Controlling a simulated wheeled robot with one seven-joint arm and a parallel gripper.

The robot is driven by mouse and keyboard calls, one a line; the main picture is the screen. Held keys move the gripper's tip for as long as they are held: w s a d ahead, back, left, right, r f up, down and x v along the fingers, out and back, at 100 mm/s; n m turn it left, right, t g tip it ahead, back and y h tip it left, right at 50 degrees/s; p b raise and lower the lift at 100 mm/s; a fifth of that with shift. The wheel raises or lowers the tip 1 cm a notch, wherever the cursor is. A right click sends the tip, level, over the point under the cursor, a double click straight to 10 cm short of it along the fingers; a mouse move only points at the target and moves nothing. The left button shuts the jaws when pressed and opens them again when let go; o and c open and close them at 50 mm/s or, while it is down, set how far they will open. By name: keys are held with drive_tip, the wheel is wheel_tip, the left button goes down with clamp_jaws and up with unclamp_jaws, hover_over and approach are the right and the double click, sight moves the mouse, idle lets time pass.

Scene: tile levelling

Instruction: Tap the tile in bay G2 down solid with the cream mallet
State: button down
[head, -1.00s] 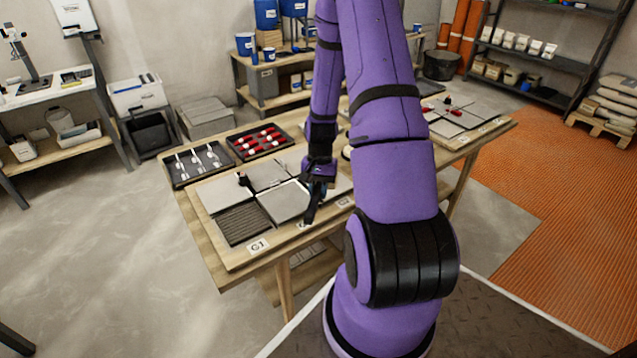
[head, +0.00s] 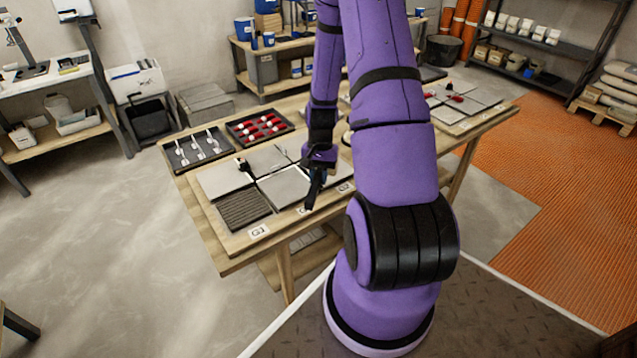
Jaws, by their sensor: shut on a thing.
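The panel of bays (head: 223,225) lies on the wooden table, with a G1 label (head: 259,231) at its front left. The light grey tile (head: 285,188) just right of the ribbed G1 bay appears to be the one in bay G2; its label is partly covered. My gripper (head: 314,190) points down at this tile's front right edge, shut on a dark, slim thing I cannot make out. Whether it touches the tile is unclear. A small cream shape (head: 347,137) shows beside my arm, mostly hidden; I cannot tell whether it is the mallet.
A black tray with white-and-grey tools (head: 198,148) and a tray of red pieces (head: 260,128) stand at the back left. A small dark upright piece (head: 243,165) stands among the tiles. My arm hides the table's middle. Another tile panel (head: 462,105) lies to the right.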

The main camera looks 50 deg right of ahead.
drive_tip(key=shift+r, duration=0.1)
drive_tip(key=x, duration=0.3)
drive_tip(key=d+x, duration=0.1)
drive_tip(key=x, duration=0.1)
drive_tip(key=shift+w+f, duration=0.2)
drive_tip(key=shift+w, duration=0.1)
drive_tip(key=shift+s+a+v, duration=0.1)
drive_tip(key=shift+a+v, duration=0.1)
drive_tip(key=shift+v, duration=0.7)
drive_tip(key=shift+s+a+v, duration=0.1)
drive_tip(key=shift+a+v, duration=0.05)
drive_tip(key=shift+v, duration=0.75)
drive_tip(key=shift+s+a+v, duration=0.15)
drive_tip(key=shift+a+v, duration=0.05)
drive_tip(key=shift+v, duration=0.7)
drive_tip(key=shift+r, duration=0.15)
drive_tip(key=shift+w, duration=0.1)
